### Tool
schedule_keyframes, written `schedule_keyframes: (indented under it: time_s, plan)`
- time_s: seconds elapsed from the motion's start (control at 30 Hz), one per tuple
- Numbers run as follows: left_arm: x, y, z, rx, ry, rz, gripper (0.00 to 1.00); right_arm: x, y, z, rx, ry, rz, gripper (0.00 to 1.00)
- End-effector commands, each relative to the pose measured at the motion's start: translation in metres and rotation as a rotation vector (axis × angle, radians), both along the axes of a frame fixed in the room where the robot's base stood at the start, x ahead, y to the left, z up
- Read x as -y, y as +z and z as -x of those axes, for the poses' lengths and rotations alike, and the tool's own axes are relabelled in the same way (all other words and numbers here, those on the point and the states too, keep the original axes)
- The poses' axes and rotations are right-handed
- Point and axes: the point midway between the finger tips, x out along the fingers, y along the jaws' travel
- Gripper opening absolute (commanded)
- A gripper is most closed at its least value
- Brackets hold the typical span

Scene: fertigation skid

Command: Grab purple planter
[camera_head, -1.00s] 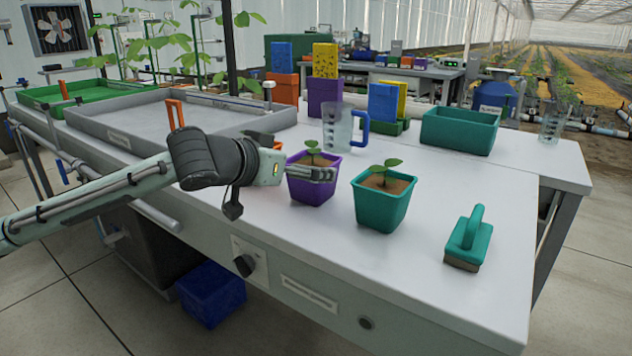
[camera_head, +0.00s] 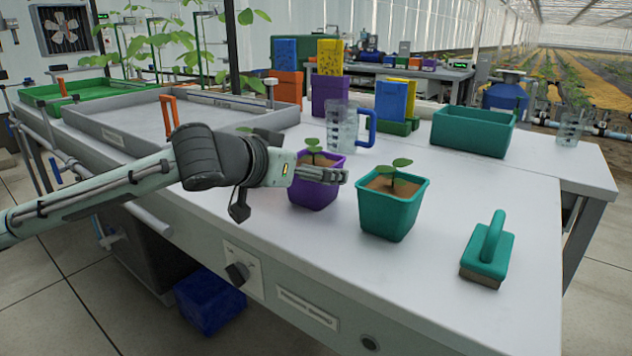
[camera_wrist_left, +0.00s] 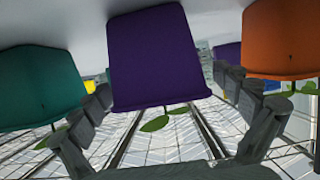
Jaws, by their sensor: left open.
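The purple planter (camera_head: 315,192), a square pot with soil and a small seedling, stands upright on the white bench. My left gripper (camera_head: 332,175) is open at its rim, and its fingers cover part of the pot in the head view. In the left wrist view, which looks upside down, the purple planter (camera_wrist_left: 157,58) lies ahead between the two spread fingers, with its seedling hanging below. I see no grip on it. My right gripper is in neither view.
A teal planter (camera_head: 388,213) with a seedling stands close on the right. An orange planter (camera_wrist_left: 281,40) shows in the wrist view. A clear jug (camera_head: 341,130) stands behind, and a teal-handled brush (camera_head: 488,252) lies front right.

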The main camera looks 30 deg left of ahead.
Motion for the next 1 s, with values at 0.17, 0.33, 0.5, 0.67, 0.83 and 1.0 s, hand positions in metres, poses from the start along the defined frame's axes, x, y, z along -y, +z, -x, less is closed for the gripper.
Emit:
schedule_keyframes:
  time_s: [0.17, 0.33, 0.5, 0.67, 0.83, 1.0]
  plan:
    - [0.0001, 0.0004, 0.0002, 0.0, 0.0, 0.0, 1.0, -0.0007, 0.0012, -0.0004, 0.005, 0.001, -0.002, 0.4]
    - [0.0001, 0.0004, 0.0001, 0.0, 0.0, 0.0, 0.88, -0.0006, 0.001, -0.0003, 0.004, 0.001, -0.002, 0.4]
    - [0.0, 0.0002, 0.0, 0.0, 0.0, 0.0, 0.67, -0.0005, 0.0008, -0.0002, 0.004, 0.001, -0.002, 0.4]
    - [0.0, 0.0001, 0.0, 0.0, 0.0, 0.0, 0.47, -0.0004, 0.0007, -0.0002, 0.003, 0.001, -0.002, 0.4]
    - [0.0, 0.001, -0.0002, 0.002, 0.0, 0.0, 0.41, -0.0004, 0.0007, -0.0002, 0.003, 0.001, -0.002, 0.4]
    - [0.0, 0.0021, -0.0002, 0.002, 0.0, 0.0, 0.41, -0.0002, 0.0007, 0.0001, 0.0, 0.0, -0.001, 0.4]
